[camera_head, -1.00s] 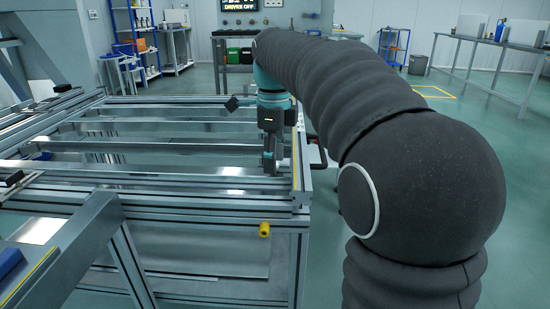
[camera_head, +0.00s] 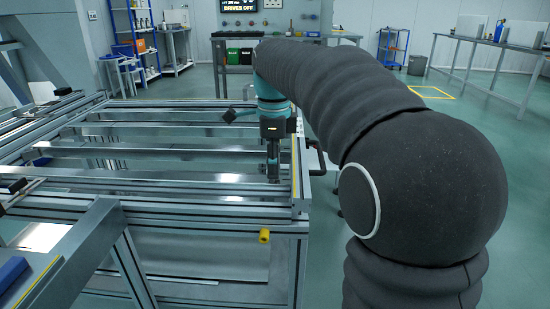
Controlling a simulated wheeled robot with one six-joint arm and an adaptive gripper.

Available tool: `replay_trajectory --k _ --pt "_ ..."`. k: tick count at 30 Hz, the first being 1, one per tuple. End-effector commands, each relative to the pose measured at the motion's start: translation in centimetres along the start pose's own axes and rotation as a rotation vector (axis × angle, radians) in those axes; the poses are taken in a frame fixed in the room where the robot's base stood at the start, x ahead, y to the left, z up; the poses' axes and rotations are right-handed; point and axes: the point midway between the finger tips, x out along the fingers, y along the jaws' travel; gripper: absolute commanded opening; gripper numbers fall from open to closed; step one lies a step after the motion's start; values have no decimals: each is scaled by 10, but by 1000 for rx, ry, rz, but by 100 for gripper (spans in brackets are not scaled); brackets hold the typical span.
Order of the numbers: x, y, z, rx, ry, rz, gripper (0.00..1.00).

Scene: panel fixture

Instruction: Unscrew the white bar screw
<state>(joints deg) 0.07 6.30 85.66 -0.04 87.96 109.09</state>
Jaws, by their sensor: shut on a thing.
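My gripper (camera_head: 273,181) points down at the right end of the metal panel frame, just inside its right rail (camera_head: 297,175). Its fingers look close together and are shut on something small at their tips. The white bar screw cannot be made out; the fingers and the small scale hide it. The fingertips are at or just above the front crossbars (camera_head: 190,188) of the frame.
A yellow knob (camera_head: 264,236) sticks out of the fixture's front. A black handle (camera_head: 318,160) stands off its right side. A grey beam (camera_head: 70,250) and a blue block (camera_head: 12,271) lie at front left.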

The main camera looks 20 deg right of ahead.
Motion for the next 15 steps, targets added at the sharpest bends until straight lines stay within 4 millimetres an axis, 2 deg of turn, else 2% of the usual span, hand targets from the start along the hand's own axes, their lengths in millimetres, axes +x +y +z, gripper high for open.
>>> replay_trajectory --k 15 --pt "-3 0 1 -485 -1 6 0"
